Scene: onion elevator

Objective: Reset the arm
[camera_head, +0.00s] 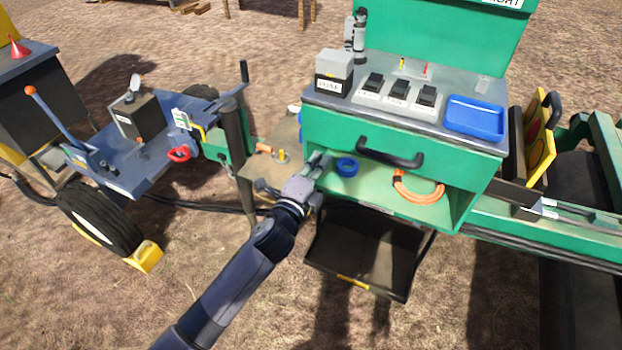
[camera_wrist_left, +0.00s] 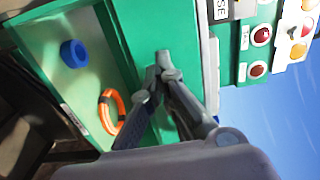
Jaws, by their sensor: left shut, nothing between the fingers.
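My left arm comes in from the bottom left in the head view. Its gripper (camera_head: 318,165) is at the left end of the green cabinet's open shelf, close to its edge; whether it touches cannot be told. In the left wrist view the fingers of my left gripper (camera_wrist_left: 162,62) are closed together with nothing between them. A blue ring (camera_head: 347,167) and an orange coiled hose (camera_head: 417,190) lie on the shelf, apart from the gripper. They also show in the left wrist view, the blue ring (camera_wrist_left: 74,53) and the orange hose (camera_wrist_left: 111,111). My right gripper is not in view.
The green cabinet (camera_head: 450,160) has a black drawer handle (camera_head: 390,154), switches (camera_head: 397,90) and a blue tray (camera_head: 474,117) on top. A black bin (camera_head: 365,250) hangs below. A blue wheeled machine (camera_head: 130,150) stands left. Bare ground lies in front.

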